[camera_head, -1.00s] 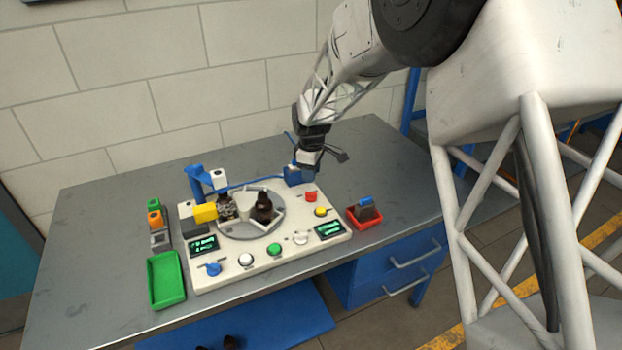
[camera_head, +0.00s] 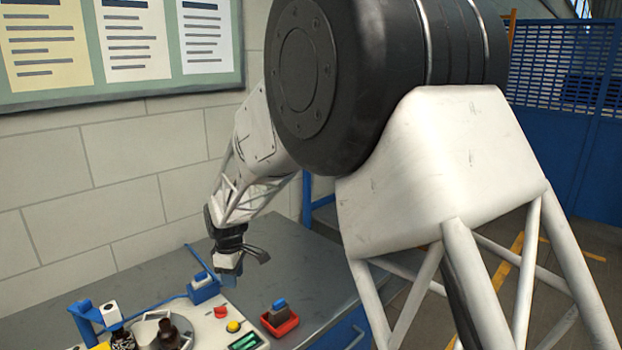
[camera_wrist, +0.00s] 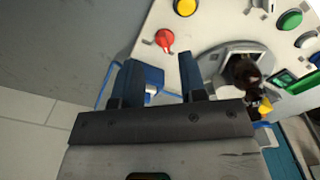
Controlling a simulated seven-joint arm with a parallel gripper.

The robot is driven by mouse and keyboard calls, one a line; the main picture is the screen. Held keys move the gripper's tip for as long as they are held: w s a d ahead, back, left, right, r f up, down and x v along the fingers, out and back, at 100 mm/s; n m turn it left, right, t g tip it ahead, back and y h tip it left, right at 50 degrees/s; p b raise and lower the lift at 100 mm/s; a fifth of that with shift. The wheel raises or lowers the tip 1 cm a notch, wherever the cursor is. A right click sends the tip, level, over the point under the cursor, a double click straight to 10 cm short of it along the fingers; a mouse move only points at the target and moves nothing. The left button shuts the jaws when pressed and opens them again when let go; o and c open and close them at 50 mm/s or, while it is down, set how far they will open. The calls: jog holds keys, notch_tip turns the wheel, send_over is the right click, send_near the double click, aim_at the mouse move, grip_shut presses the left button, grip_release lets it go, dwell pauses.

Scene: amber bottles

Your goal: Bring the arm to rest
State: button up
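My gripper (camera_wrist: 156,80) shows in the wrist view with its two dark fingers spread apart and nothing between them. In the head view my gripper (camera_head: 232,272) hangs above the back right of the white panel (camera_head: 212,330), near a blue block (camera_head: 204,290). A dark amber bottle (camera_head: 168,334) stands on the round turntable at the picture's bottom edge. A second bottle (camera_head: 123,340) stands to its left. In the wrist view a dark bottle (camera_wrist: 243,72) sits in the turntable's holder, to the right of my fingers.
A red tray (camera_head: 280,322) with a grey and blue item stands right of the panel. The grey table (camera_head: 318,272) is bare behind the red tray. A wall (camera_head: 140,190) stands behind.

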jog(key=s+d+r+m+t, duration=0.1)
jog(key=s+d+r+m, duration=0.45)
jog(key=d, duration=0.65)
jog(key=s+d+r+m, duration=0.2)
jog(key=s+d+r, duration=0.6)
jog(key=d, duration=0.4)
jog(key=s+d+m, duration=0.4)
jog(key=s+d, duration=0.4)
jog(key=s, duration=0.4)
jog(key=s+d+r+m+t, duration=0.1)
jog(key=s+d+m, duration=0.4)
jog(key=s, duration=0.8)
jog(key=d, duration=0.3)
jog(key=shift+d+r, duration=0.3)
